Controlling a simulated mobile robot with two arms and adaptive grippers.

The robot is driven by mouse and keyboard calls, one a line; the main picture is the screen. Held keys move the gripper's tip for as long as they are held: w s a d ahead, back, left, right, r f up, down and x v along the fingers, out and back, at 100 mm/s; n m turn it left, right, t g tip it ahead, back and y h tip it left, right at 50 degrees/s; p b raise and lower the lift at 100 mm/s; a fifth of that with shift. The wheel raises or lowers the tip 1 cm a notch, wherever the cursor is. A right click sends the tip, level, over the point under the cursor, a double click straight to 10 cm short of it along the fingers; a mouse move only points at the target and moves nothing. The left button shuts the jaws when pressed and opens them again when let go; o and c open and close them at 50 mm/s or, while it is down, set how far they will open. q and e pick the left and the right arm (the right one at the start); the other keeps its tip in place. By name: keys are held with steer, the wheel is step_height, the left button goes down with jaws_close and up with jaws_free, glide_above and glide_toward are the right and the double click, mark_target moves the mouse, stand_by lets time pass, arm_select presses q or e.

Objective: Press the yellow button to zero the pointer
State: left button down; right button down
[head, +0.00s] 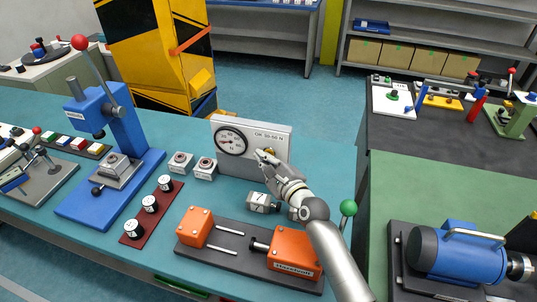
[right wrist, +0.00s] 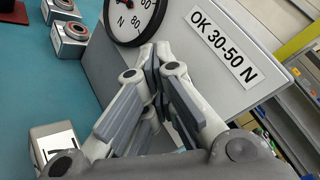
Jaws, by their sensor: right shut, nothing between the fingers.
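The grey gauge box (head: 223,122) stands upright on the teal bench, with a round dial (head: 231,142) and an "OK 30-50 N" label. The dial also shows in the right wrist view (right wrist: 133,18), cut off at the top; part of its red pointer shows, but I cannot read its value. A bit of the yellow button (head: 269,149) shows just behind my right fingertips. My right gripper (head: 262,155) is shut and empty, its tips at the box's front face. I cannot tell whether they touch the button, which is hidden in the right wrist view. My left gripper is out of view.
An orange clamp fixture (head: 294,254) with two rods lies in front. Metal blocks with dark rings (head: 205,168) stand left of the gauge box. A blue press (head: 120,130) with a red-knobbed lever is farther left. A green-knobbed lever (head: 348,208) rises right of my forearm.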

steer(key=shift+s+a+p, duration=0.25)
steer(key=shift+s+p, duration=0.3)
steer(key=shift+s, duration=0.25)
steer(key=s+p, duration=0.1)
steer(key=s+a, duration=0.1)
steer(key=s, duration=0.1)
steer(key=s+p, duration=0.1)
steer(key=shift+s+a+p, duration=0.25)
steer(key=shift+s+p, duration=0.05)
steer(key=shift+s, duration=0.1)
stand_by(0.6)
